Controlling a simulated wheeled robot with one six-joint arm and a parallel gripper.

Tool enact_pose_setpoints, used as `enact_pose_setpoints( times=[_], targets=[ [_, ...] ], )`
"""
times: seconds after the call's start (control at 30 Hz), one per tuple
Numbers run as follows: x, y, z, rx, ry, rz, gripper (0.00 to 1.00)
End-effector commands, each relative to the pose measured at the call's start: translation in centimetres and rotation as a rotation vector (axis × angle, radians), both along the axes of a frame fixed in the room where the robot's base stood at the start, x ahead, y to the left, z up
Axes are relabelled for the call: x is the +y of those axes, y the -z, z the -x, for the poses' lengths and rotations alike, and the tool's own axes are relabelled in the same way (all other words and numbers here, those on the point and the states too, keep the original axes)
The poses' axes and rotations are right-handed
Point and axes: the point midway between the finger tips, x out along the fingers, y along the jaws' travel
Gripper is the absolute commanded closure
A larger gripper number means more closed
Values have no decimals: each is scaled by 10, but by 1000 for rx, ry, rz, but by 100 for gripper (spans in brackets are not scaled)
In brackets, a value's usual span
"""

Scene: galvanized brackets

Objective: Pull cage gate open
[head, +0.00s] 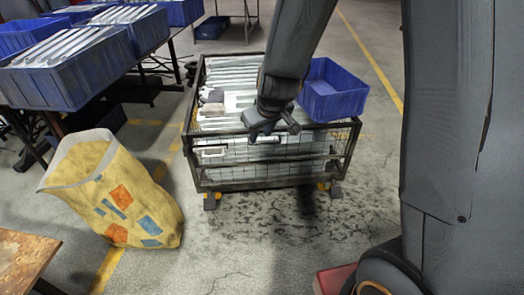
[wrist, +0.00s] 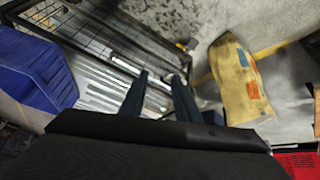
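The wheeled cage (head: 200,181) stands in the middle of the head view, filled with stacked galvanized brackets (head: 235,75). Its front gate (head: 295,150) is a dark frame with wire mesh and looks shut. A light handle or latch (head: 212,152) shows at the gate's upper left. My gripper (head: 274,133) is above and close to the gate's top rail. In the wrist view my gripper (wrist: 158,82) has its two fingers spread apart with nothing between them, over the brackets (wrist: 105,75) and cage edge. I cannot tell whether a finger touches the rail.
A blue bin (head: 335,95) sits at the cage's right rear. A yellow sack (head: 120,195) stands on the floor left of the cage. Blue crates (head: 60,85) of brackets stand on a table at the left. The floor (head: 300,245) in front of the gate is clear.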

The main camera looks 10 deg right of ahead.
Motion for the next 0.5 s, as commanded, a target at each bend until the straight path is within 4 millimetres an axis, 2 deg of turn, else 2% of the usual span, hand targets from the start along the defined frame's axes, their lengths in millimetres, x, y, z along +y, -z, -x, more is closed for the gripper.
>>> enact_pose_setpoints(
  times=[0.03, 0.1, 0.2, 0.33, 0.4, 0.5],
  targets=[
    [8, 33, -34, -65, -35, 46, 71],
    [13, 58, -76, -164, -74, 128, 71],
    [15, 95, -126, -284, -117, 282, 71],
    [9, 144, -173, -391, -149, 537, 71],
    [4, 169, -188, -419, -158, 691, 71],
    [-4, 200, -199, -426, -165, 906, 71]
  ],
)
